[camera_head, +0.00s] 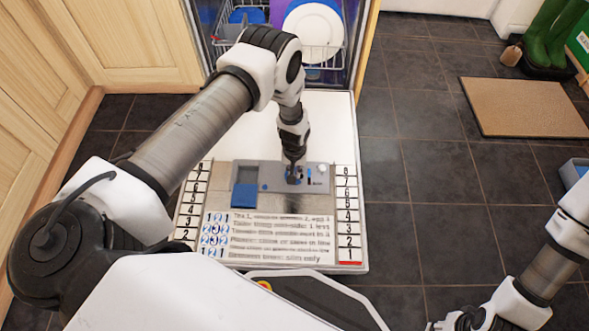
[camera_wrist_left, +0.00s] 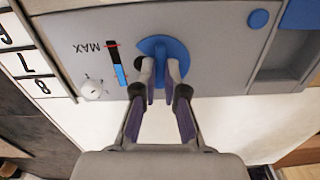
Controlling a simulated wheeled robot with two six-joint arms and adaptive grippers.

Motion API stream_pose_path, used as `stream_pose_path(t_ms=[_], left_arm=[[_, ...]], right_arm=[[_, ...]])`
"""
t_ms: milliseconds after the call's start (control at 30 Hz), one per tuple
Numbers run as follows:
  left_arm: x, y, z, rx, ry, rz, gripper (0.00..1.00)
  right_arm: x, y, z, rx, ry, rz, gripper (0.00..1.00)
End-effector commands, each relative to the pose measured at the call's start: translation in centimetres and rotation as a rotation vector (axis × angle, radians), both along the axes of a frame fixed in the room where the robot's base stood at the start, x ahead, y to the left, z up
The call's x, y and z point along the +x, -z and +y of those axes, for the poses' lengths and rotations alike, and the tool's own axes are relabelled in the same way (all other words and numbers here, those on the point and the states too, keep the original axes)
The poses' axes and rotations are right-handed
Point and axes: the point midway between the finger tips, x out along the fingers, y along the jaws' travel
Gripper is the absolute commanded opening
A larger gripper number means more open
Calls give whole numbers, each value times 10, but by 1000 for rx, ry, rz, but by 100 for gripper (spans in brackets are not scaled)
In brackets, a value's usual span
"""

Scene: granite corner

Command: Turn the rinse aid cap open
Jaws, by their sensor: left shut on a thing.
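The rinse aid cap (camera_wrist_left: 163,48) is a round blue disc on the grey dispenser panel (camera_wrist_left: 215,22). My left gripper (camera_wrist_left: 165,78) is shut on the cap's raised grip, with a finger on each side, and it partly hides the cap. In the head view my left gripper (camera_head: 293,178) reaches down onto the dispenser (camera_head: 266,170) on the open dishwasher door (camera_head: 230,130). A MAX level gauge (camera_wrist_left: 119,64) and a small white dial (camera_wrist_left: 92,88) lie left of the cap in the wrist view. My right gripper's fingertips do not show clearly at the lower right edge of the head view.
A blue detergent lid (camera_head: 244,196) sits left of the cap. Behind is the dishwasher rack (camera_head: 235,25) with a white plate (camera_head: 313,28). Wooden cabinets (camera_head: 130,40) stand left. Dark floor tiles (camera_head: 420,170) on the right are clear, with a brown mat (camera_head: 525,106) and green boots (camera_head: 545,40) beyond.

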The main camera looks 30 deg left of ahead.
Motion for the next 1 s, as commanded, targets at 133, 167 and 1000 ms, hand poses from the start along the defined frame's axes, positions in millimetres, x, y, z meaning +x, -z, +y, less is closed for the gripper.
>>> stream_pose_path(t_ms=[133, 167, 1000], left_arm=[[0, 0, 0, 0, -63, 1, 0], [0, 0, 0, 0, -72, 0, 0], [0, 0, 0, 0, -114, 0, 35]], right_arm=[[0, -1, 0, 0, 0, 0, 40], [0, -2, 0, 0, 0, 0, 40], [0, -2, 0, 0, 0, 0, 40]])
